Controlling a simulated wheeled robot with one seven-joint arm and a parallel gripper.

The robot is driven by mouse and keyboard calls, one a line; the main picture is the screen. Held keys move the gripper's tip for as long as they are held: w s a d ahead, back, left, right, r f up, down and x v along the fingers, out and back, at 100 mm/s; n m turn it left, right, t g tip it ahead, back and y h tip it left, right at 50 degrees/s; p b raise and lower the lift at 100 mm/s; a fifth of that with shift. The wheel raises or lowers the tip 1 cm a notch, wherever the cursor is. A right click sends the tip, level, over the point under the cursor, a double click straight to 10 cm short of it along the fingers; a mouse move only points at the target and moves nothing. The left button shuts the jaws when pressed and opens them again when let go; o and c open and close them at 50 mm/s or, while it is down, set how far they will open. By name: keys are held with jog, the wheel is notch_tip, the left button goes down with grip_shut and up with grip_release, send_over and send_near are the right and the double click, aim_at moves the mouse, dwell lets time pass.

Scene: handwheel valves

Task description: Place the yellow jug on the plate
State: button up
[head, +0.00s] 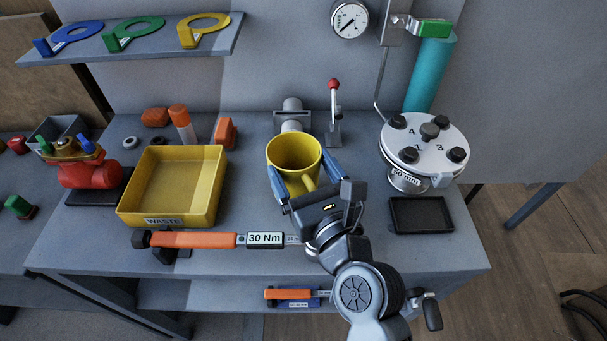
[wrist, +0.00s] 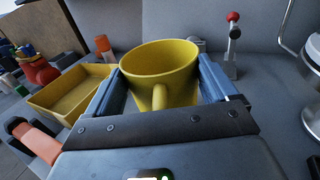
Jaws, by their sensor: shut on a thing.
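The yellow jug (head: 294,152) is upright between the two blue fingers of my gripper (head: 304,172), near the middle of the bench. The fingers press on its left and right sides. In the wrist view the jug (wrist: 160,72) fills the space between the fingers, with its open top up and its handle towards my palm. I cannot tell whether its base touches the bench. A small black square plate with a raised rim (head: 421,229) lies empty on the bench to the right of my gripper.
A yellow waste bin (head: 169,218) and an orange torque wrench (head: 200,240) are on the left. A red-knobbed lever (head: 334,115) and a pipe stub (head: 292,110) stand behind the jug. A round white flange (head: 425,143) stands behind the black plate.

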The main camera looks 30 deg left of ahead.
jog(key=shift+f, duration=0.15)
jog(key=shift+f, duration=0.15)
jog(key=o, duration=1.2)
jog(key=shift+r, duration=0.2)
jog(key=b+v, duration=0.1)
jog(key=v, duration=1.1)
